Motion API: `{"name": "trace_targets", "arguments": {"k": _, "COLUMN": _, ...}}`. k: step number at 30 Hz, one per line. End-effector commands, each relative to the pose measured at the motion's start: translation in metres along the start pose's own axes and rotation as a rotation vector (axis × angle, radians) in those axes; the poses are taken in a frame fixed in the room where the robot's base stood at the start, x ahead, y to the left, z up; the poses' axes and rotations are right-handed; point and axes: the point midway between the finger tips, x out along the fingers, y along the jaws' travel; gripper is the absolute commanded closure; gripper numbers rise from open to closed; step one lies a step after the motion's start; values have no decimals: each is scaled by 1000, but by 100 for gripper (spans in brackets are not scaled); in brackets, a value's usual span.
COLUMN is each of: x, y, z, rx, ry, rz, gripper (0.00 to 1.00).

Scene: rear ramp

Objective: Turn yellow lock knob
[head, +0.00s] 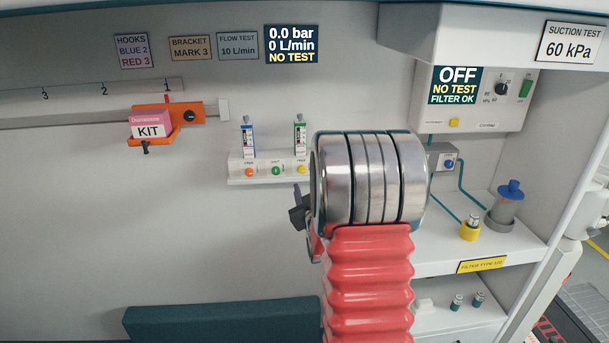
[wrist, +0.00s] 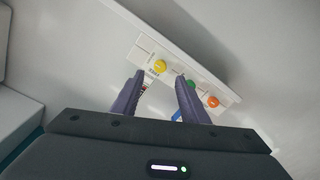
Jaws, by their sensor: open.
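A yellow knob (head: 302,169) is at the right end of a white wall panel (head: 262,180), beside a green knob (head: 276,171) and an orange knob (head: 249,172). In the wrist view the yellow knob (wrist: 160,66) lies just beyond the fingertips, between their lines. My gripper (wrist: 159,82) is open and empty, with its two purple fingers apart. In the head view my arm hides most of the gripper; a dark part shows at its left. Another small yellow knob (head: 454,122) is on the suction unit. I cannot read a lock label on either.
Two flowmeters (head: 248,138) (head: 299,135) stand above the panel. An orange bracket (head: 180,113) holding a pink kit box (head: 150,124) hangs on a rail at left. A shelf (head: 500,240) with a blue-capped jar (head: 505,205) is at right. The lower left wall is clear.

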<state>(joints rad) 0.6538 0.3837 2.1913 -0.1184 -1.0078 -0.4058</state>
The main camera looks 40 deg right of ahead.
Motion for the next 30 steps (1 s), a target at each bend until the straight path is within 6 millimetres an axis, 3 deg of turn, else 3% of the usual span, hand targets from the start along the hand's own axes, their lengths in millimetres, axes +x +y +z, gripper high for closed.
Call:
{"name": "trace_targets", "arguments": {"k": 15, "x": 66, "y": 0, "z": 0, "rx": 0, "ry": 0, "rz": -1, "gripper": 60}}
{"name": "trace_targets", "arguments": {"k": 28, "x": 74, "y": -1, "z": 0, "rx": 0, "ry": 0, "rz": -1, "gripper": 60}}
{"name": "trace_targets", "arguments": {"k": 30, "x": 74, "y": -1, "z": 0, "rx": 0, "ry": 0, "rz": -1, "gripper": 64}}
